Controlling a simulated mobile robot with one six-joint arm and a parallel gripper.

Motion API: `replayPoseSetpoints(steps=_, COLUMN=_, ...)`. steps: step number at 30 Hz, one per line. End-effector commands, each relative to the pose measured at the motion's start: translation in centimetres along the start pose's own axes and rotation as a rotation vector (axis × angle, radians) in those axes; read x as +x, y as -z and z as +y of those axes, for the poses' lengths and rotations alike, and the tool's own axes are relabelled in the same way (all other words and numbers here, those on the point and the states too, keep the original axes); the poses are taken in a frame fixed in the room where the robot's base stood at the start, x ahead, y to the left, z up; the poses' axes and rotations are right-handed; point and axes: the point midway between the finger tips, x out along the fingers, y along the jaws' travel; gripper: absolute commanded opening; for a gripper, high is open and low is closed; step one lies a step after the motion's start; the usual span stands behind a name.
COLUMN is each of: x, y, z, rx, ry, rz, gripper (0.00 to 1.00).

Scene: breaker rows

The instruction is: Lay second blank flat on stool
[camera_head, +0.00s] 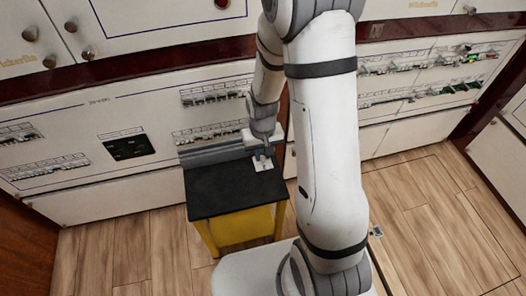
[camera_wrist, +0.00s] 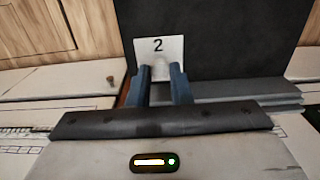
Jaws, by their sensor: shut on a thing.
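The second blank is a small white plate marked "2" (camera_wrist: 158,50). It shows between the blue fingertips of my gripper (camera_wrist: 160,84) in the wrist view, and my gripper is shut on it. In the head view the blank (camera_head: 263,163) is at the black top of the yellow stool (camera_head: 225,190), near the top's far right corner, with my gripper (camera_head: 266,151) just above it. The black stool top (camera_wrist: 215,30) lies behind the blank in the wrist view. I cannot tell whether the blank touches the stool top.
White cabinets with breaker rows (camera_head: 205,95) stand behind the stool. A grey ledge (camera_head: 212,154) runs right behind the stool top. Wooden floor (camera_head: 150,240) is open to the left of the stool. The rest of the black top is clear.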

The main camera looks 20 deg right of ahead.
Motion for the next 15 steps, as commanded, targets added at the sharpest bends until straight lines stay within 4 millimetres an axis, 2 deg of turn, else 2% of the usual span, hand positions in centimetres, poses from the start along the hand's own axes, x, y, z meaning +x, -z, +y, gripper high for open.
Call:
replayPoseSetpoints(steps=1, x=1.1, y=0.0, z=0.0, rx=0.000, ry=0.000, rz=-0.001, gripper=0.00)
replayPoseSetpoints(steps=3, x=2.0, y=0.0, z=0.0, rx=0.000, ry=0.000, rz=-0.001, gripper=0.00)
replayPoseSetpoints(steps=15, x=6.3, y=0.0, z=0.1, rx=0.002, ry=0.000, rz=-0.001, gripper=0.00)
